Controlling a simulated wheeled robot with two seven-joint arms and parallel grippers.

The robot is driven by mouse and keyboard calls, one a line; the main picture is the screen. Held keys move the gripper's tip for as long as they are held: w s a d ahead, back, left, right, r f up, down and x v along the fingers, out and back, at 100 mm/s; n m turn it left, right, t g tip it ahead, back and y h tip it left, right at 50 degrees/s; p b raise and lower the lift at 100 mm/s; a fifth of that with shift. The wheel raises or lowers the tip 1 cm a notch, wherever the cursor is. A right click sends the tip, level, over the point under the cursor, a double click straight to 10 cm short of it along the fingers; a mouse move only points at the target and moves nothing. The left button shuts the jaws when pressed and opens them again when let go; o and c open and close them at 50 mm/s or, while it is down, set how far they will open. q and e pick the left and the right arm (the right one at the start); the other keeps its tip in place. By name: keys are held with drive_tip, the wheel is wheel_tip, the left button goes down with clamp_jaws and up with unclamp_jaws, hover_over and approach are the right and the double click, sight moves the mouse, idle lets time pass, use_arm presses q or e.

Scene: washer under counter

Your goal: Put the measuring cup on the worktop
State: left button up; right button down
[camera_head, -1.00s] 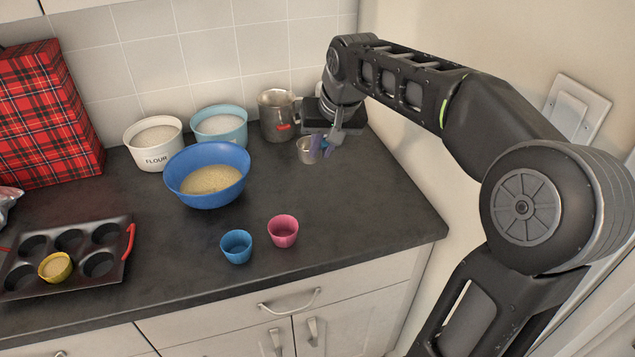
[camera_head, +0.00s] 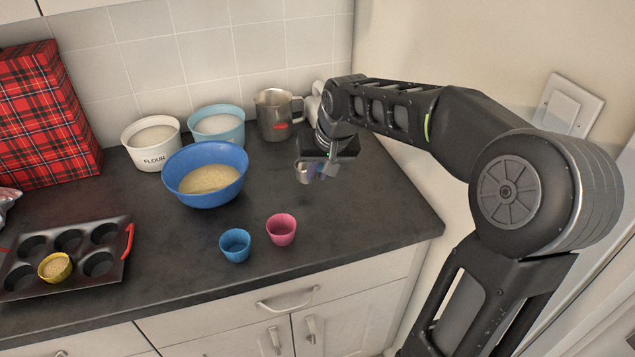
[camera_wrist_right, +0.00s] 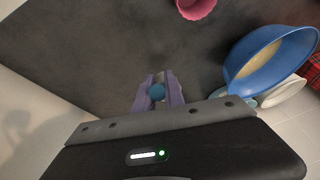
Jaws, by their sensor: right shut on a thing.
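The measuring cup (camera_head: 302,172) is a small metal cup at the tips of my right gripper (camera_head: 319,171), over the back right part of the dark worktop (camera_head: 350,220). The right gripper is shut on the cup, which looks upright; I cannot tell whether its base touches the worktop. In the right wrist view, the purple fingers of the right gripper (camera_wrist_right: 157,90) close around a small blue rounded part, and the cup itself is mostly hidden. My left gripper is out of view.
A blue bowl (camera_head: 206,190) stands left of the cup, a metal jug (camera_head: 274,118) behind it. A pink cup (camera_head: 281,231) and a blue cup (camera_head: 235,247) stand in front. A muffin tin (camera_head: 105,282) is at left. The right front worktop is clear.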

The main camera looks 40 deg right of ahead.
drive_tip(key=shift+f, duration=1.85)
drive_tip(key=shift+f, duration=0.15)
drive_tip(key=c, duration=1.4)
unclamp_jaws()
drive_tip(key=shift+r, duration=0.3)
drive_tip(key=v, duration=1.1)
drive_tip(key=shift+s+r+b, duration=0.25)
drive_tip(key=shift+r+b, duration=0.1)
